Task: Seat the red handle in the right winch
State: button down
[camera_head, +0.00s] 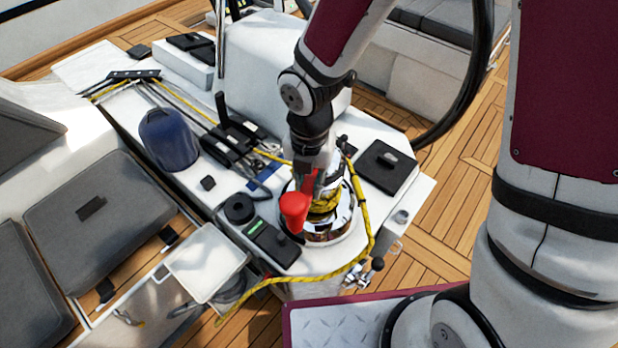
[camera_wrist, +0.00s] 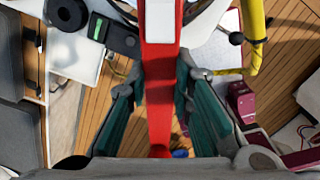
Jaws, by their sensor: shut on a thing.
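The red handle (camera_head: 294,208) is over the right winch in the head view, its thick knob end toward the camera. In the wrist view the red handle (camera_wrist: 159,70) runs as a long bar up the middle between the finger pads. My gripper (camera_head: 312,180) is shut on it; the fingers also show in the wrist view (camera_wrist: 160,105). The right winch (camera_head: 343,222) is a shiny chrome drum with yellow rope around it. My gripper and the handle cover part of its top. I cannot tell whether the handle's far end sits in the winch socket.
A blue-covered rounded object (camera_head: 169,138) stands to the left on the white coaming. Black rope clutches (camera_head: 232,140) lie between. A yellow rope (camera_head: 366,215) runs down the winch's right side. A black control panel (camera_head: 271,243) and black hatch (camera_head: 385,165) flank the winch.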

jog(key=c, duration=0.9)
grip_release()
jog(key=shift+o, duration=0.2)
jog(key=shift+s+r+p, duration=0.1)
jog(key=shift+r+p, duration=2.2)
jog(key=shift+r, duration=1.15)
jog(key=shift+r+p, duration=0.45)
jog(key=shift+r, duration=0.55)
jog(key=shift+r, duration=0.1)
